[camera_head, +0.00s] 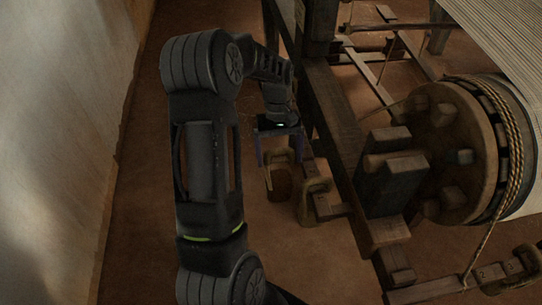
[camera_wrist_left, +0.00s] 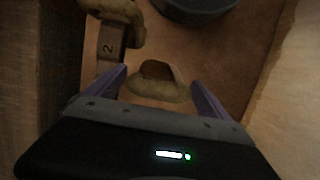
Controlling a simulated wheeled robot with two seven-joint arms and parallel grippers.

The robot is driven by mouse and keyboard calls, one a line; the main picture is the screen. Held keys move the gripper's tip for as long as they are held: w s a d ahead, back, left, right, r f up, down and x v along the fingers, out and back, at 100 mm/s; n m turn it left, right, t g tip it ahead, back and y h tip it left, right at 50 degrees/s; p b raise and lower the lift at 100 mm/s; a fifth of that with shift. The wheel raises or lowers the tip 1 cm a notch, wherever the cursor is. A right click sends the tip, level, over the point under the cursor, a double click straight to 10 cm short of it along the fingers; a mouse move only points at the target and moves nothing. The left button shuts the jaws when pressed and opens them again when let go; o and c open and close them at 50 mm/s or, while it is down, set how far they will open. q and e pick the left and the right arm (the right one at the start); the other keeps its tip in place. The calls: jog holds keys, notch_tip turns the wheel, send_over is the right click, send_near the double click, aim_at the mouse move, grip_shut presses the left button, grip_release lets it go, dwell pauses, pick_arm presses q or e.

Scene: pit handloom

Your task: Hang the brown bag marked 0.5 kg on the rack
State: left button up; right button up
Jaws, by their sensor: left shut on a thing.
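My left gripper (camera_head: 279,153) points down beside the loom's dark frame. Its two purple fingers are shut on a brown bag (camera_head: 279,185) with a thick tan handle. In the left wrist view the handle (camera_wrist_left: 158,91) lies between the fingers, with the brown body beyond it. No weight mark is readable on this bag. A low wooden piece (camera_head: 325,205), possibly part of the rack, is just to the right, with another tan loop (camera_head: 314,188) on it. In the left wrist view the piece by that loop is marked 2 (camera_wrist_left: 108,47). My right gripper is not in view.
The loom's long dark beam (camera_head: 335,110) stands close to the right of the gripper. A roped wooden drum (camera_head: 460,150) is farther right. More tan loops (camera_head: 525,260) are at the lower right. Bare floor (camera_head: 150,200) lies at left, up to a pale wall (camera_head: 60,120).

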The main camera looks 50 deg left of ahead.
aim_at(309, 167)
pick_arm(q)
jog(key=shift+w+d+f+b, duration=0.15)
jog(key=shift+w+d, duration=0.45)
jog(key=shift+w, duration=0.3)
jog(key=shift+w+d+f+b, duration=0.1)
jog(key=shift+w+d+b, duration=0.05)
jog(key=shift+w+d, duration=1)
jog(key=shift+w, duration=0.25)
jog(key=shift+w+d, duration=0.4)
jog(key=shift+w, duration=0.3)
jog(key=shift+w+d, duration=0.4)
jog(key=shift+w, duration=0.25)
jog(key=shift+w+f+b, duration=0.1)
jog(key=shift+f+b, duration=0.05)
jog(key=shift+b, duration=0.2)
jog(key=shift+f+b, duration=0.35)
jog(key=shift+f, duration=0.65)
jog(key=shift+f, duration=0.25)
jog(key=o, duration=1.8)
